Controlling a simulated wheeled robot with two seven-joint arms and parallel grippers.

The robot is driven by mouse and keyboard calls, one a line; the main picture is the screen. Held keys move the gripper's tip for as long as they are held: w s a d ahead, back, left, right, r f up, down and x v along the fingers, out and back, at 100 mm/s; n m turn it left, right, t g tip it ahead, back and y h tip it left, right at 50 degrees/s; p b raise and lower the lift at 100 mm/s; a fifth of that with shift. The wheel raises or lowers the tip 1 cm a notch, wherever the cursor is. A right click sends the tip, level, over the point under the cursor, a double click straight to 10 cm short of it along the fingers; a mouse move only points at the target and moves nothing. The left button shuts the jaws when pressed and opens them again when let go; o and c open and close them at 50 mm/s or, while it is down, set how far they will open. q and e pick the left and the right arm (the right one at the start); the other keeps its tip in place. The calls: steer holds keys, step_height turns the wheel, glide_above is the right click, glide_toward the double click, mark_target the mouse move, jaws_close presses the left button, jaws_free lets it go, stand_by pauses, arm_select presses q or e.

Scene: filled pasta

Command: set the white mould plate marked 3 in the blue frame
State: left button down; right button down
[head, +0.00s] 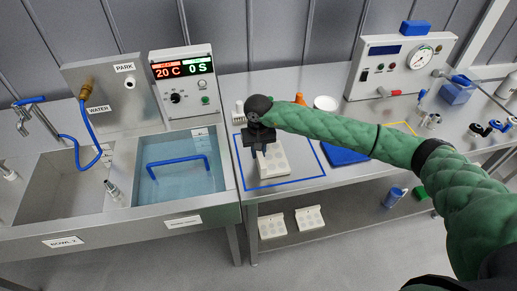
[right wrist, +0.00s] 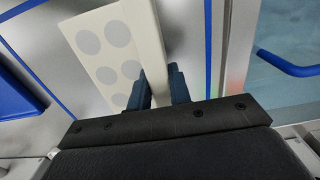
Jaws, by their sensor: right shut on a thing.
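A white mould plate (head: 272,165) with round cavities is inside the outline of the blue frame (head: 297,181) on the steel table. My right gripper (head: 262,149) is above it, shut on its raised rib. In the right wrist view the two dark fingers of the gripper (right wrist: 160,88) sit on either side of the rib of the plate (right wrist: 107,52). Blue frame lines (right wrist: 208,45) run on both sides of the plate. I cannot tell whether the plate touches the table. No number is readable on it. My left gripper is not in view.
Two white plates (head: 271,227) (head: 309,218) lie on the lower shelf. A water bath with a blue handle (head: 178,162) is to the left. A blue mat (head: 343,153) lies to the right, under my arm. A gauge panel (head: 401,65) stands at the back.

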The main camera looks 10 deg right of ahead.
steer(key=shift+f, duration=0.1)
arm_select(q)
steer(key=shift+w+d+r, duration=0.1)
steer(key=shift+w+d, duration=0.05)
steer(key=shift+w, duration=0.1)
arm_select(e)
steer(key=c, duration=1.3)
jaws_free()
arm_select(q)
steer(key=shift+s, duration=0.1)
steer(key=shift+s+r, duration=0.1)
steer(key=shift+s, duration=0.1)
